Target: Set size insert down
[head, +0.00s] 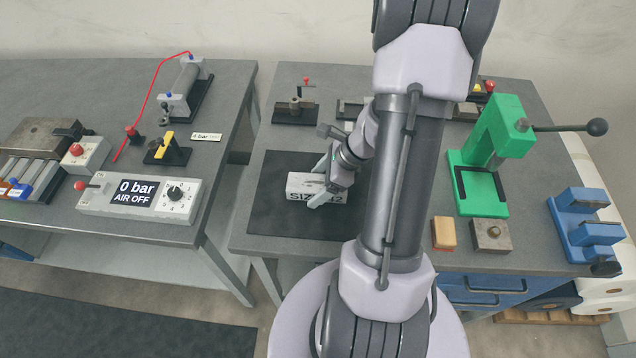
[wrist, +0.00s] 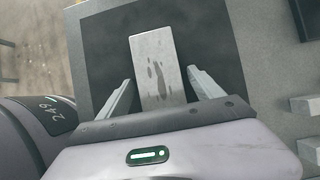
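The size insert (head: 300,183), a pale grey block with a "SIZE 42" label partly covered by a finger, lies flat on a black mat (head: 265,215) on the middle bench. In the wrist view its worn, dark-stained top (wrist: 157,65) shows between my fingers. My gripper (head: 318,184) is low over the mat, with one finger on either side of the insert. In the wrist view my gripper (wrist: 160,78) is open, with a narrow gap showing between each finger and the block. The insert's near end is hidden by the gripper body.
A green press (head: 490,155) with a long lever stands right of my arm. A tan block (head: 443,233) and a metal block (head: 491,235) sit before it. A blue fixture (head: 587,225) is at far right. The left bench holds an "AIR OFF" box (head: 140,195). The mat's left part is clear.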

